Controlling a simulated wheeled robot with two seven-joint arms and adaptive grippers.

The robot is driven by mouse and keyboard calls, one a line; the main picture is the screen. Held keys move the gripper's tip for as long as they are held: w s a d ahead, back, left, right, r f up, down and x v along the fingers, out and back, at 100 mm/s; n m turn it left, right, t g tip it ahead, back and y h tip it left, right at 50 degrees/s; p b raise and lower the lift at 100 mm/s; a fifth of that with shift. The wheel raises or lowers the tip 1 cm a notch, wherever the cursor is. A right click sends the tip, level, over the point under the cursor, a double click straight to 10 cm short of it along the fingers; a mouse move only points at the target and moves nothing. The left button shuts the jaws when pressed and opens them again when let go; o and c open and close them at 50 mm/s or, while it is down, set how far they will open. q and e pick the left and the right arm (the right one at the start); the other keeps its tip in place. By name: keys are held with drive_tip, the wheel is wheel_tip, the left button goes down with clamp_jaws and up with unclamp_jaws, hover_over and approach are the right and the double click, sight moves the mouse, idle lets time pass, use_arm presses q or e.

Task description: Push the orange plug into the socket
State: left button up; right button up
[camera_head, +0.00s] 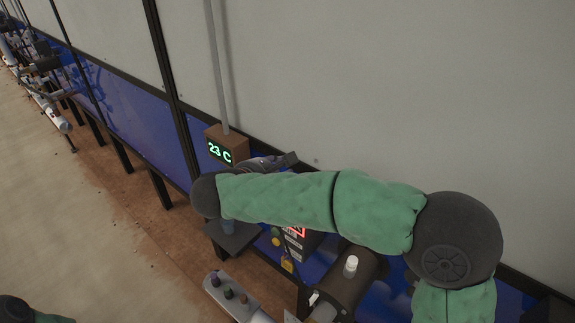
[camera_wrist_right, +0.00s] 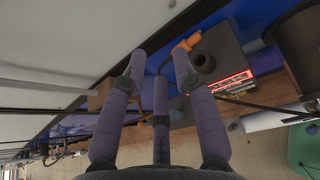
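In the right wrist view, the orange plug (camera_wrist_right: 187,42) is a small bent orange piece at the edge of a dark box (camera_wrist_right: 222,50). A dark round fitting (camera_wrist_right: 203,62) stands on the box beside it; I cannot tell whether this is the socket. My right gripper (camera_wrist_right: 160,62) has its fingers spread, with nothing between them; its right fingertip appears close to the plug, though contact is unclear. In the head view, my right gripper (camera_head: 283,160) shows partly above my green forearm, which hides the plug. My left gripper is out of view.
In the head view, a brown box with a green "23 C" display (camera_head: 220,150) stands by the wall at a grey pole (camera_head: 217,65). Floor (camera_head: 70,220) is open at left.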

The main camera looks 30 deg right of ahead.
drive_tip(key=v, duration=0.5)
drive_tip(key=shift+s+a+r, duration=0.1)
drive_tip(key=shift+a, duration=0.1)
idle(0.3)
